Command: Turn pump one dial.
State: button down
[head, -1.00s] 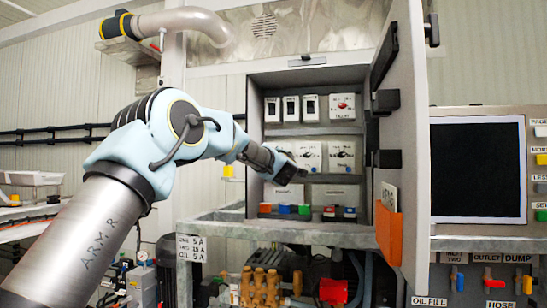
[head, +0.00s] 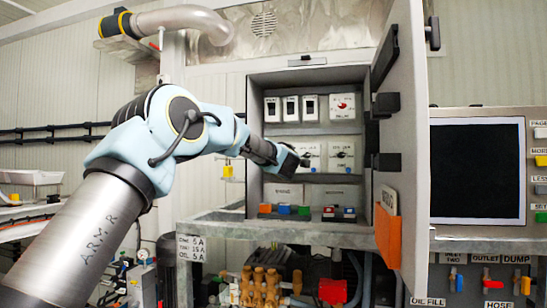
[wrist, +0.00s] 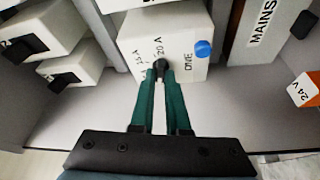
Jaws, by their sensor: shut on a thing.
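The pump one dial (wrist: 160,64) is a small black knob on a white box (wrist: 185,35) marked "ONE", with amp marks around it and a blue round spot beside it. My gripper (wrist: 161,76) has its two green fingers closed on the dial, one on each side. In the head view my gripper (head: 303,163) reaches into the open grey cabinet (head: 255,130), at the left of two white dial boxes. It hides part of the left box (head: 309,150), and the dial cannot be made out there.
A second dial box (head: 341,155) stands just right. Switch boxes and a red-knob box (head: 342,106) are on the shelf above. Coloured blocks (head: 285,209) line the ledge below. The open cabinet door (head: 410,110) stands at the right.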

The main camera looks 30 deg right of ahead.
jog(key=c, duration=0.9)
grip_release()
jog(key=b+v, duration=0.3)
jog(key=v, duration=0.8)
jog(key=shift+b, duration=0.35)
jog(key=shift+w+d, duration=0.1)
